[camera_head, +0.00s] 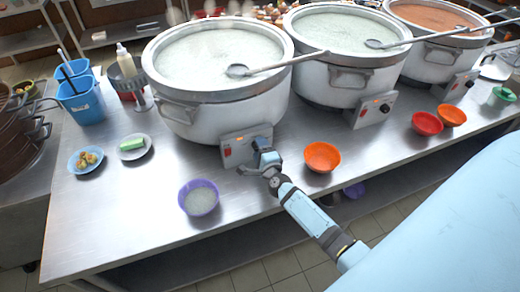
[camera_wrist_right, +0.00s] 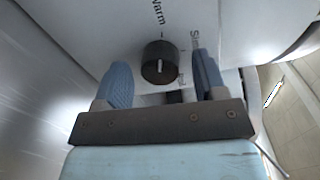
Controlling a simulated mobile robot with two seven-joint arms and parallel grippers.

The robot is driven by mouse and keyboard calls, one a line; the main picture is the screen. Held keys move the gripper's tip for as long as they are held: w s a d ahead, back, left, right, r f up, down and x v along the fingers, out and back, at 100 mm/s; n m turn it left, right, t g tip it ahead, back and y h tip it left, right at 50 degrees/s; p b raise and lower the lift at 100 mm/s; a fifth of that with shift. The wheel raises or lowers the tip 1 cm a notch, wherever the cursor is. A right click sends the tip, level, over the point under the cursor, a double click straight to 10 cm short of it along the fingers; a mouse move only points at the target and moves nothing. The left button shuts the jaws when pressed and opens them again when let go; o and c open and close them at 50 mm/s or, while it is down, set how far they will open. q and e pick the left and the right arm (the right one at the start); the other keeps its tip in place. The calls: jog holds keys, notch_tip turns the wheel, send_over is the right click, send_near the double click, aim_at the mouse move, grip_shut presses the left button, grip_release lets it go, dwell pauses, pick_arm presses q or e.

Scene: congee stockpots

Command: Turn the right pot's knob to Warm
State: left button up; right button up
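Three big steel pots of food stand along the counter: a left pot (camera_head: 225,110), a middle pot (camera_head: 335,80) and a right pot (camera_head: 430,62). Each has a control box at its front. My right gripper (camera_head: 262,158) is at the left pot's control box (camera_head: 232,150), not the right pot's box (camera_head: 455,87). In the wrist view the black knob (camera_wrist_right: 160,62) has a white mark and sits between the open fingers of the gripper (camera_wrist_right: 162,75), with gaps at both sides. "Warm" is printed above the knob; another label by the right finger is partly hidden. My left gripper is out of view.
An orange bowl (camera_head: 322,157) stands right of my gripper and a purple bowl (camera_head: 199,198) front left. Red (camera_head: 426,123) and orange bowls stand farther right. Blue bins (camera_head: 84,104) and small plates are at left. The front left counter is clear.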

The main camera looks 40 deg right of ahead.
jog(key=b+v, duration=0.1)
jog(key=v, duration=1.2)
jog(key=shift+s, duration=0.45)
jog(key=s+a+f+n+g+y+p, duration=0.1)
jog(key=s+a+n+g+y, duration=0.2)
jog(key=n, duration=0.9)
jog(key=s+a+f+n+g+y+p, duration=0.1)
jog(key=s+a+n+g+y, duration=0.2)
jog(key=s+a+n, duration=0.7)
jog(key=a+n+y, duration=0.1)
jog(key=n, duration=0.2)
jog(key=shift+s+f, duration=0.15)
jog(key=shift+s, duration=0.2)
jog(key=shift+a, duration=0.1)
